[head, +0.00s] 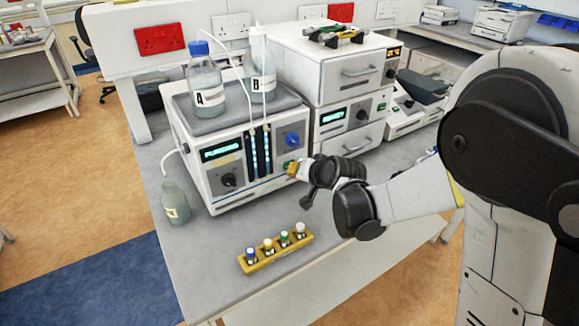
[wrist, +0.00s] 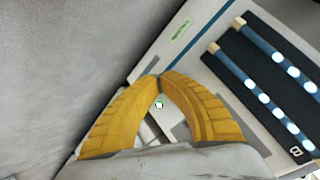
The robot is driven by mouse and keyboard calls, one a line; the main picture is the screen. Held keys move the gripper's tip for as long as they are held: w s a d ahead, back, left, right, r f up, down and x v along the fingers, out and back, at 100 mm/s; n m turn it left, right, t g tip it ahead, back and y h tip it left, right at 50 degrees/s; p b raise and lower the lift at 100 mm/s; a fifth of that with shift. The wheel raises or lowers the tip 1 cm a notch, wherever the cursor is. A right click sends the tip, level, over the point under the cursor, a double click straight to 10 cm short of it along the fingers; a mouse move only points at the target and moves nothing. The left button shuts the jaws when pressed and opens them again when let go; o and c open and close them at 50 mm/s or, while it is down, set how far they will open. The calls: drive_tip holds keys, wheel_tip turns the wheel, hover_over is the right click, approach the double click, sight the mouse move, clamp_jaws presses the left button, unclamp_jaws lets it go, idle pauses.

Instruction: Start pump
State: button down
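The pump unit (head: 228,188) is a white box with a lit display (head: 221,149), two blue-lit vertical columns, a blue knob (head: 292,139) and a dark knob (head: 228,180) on its front. My gripper (head: 292,169) is at the lower right of this front panel. In the wrist view the yellow fingers (wrist: 160,78) meet at their tips, with nothing visible clamped between them. A small green-and-white spot (wrist: 159,104) shows through the gap behind the tips. A green label (wrist: 181,30) is on the panel beyond them. Whether the tips touch the panel is unclear.
Bottles A (head: 206,81) and B (head: 263,71) stand on the pump unit in a grey tray. A small bottle (head: 175,203) stands left of it. A yellow rack (head: 275,254) with several capped vials lies in front. White stacked instruments (head: 352,112) stand to the right.

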drive_tip(key=shift+s+d, duration=0.1)
drive_tip(key=shift+s, duration=0.05)
drive_tip(key=shift+s+d+b, duration=0.1)
drive_tip(key=shift+s+d, duration=0.45)
drive_tip(key=shift+s, duration=0.3)
drive_tip(key=shift+s+d+b, duration=0.1)
drive_tip(key=shift+s+d, duration=0.5)
drive_tip(key=shift+s, duration=0.2)
drive_tip(key=shift+s+d+b, duration=0.1)
drive_tip(key=shift+s+d, duration=0.45)
drive_tip(key=shift+s, duration=0.3)
